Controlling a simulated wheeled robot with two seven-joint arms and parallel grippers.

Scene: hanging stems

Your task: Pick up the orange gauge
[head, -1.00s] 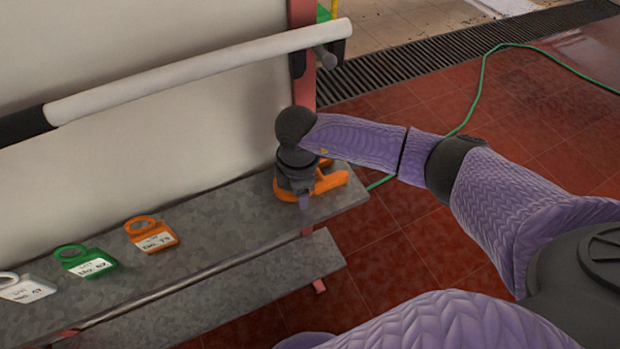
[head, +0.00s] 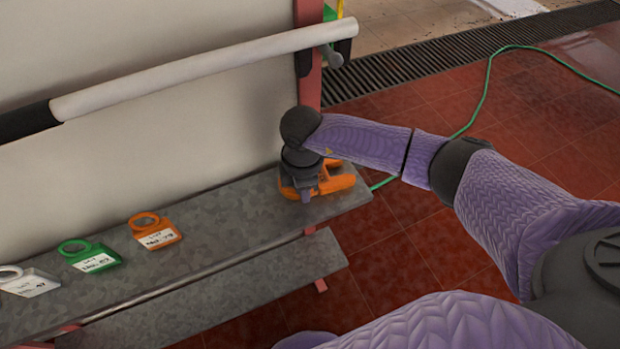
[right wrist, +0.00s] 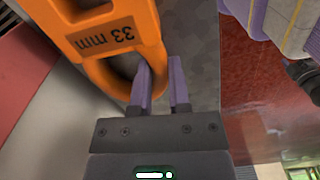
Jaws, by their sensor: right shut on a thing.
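The orange gauge (head: 342,184) is at the right end of the grey shelf (head: 225,212), partly hidden by my right gripper (head: 308,193). In the right wrist view the gauge (right wrist: 145,22) is a thick orange piece marked "33 mm" with a rounded loop. My right gripper (right wrist: 160,82) is shut on the wall of this loop, with one finger on the hole side and the other outside. In the head view the gauge looks low at the shelf; I cannot tell whether it touches it. My left gripper is not in view.
An orange tag (head: 155,236), a green tag (head: 95,261) and a white tag (head: 30,284) with rings lie on the shelf to the left. A white rail (head: 200,70) runs above the shelf. A green hose (head: 487,85) lies on the red floor.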

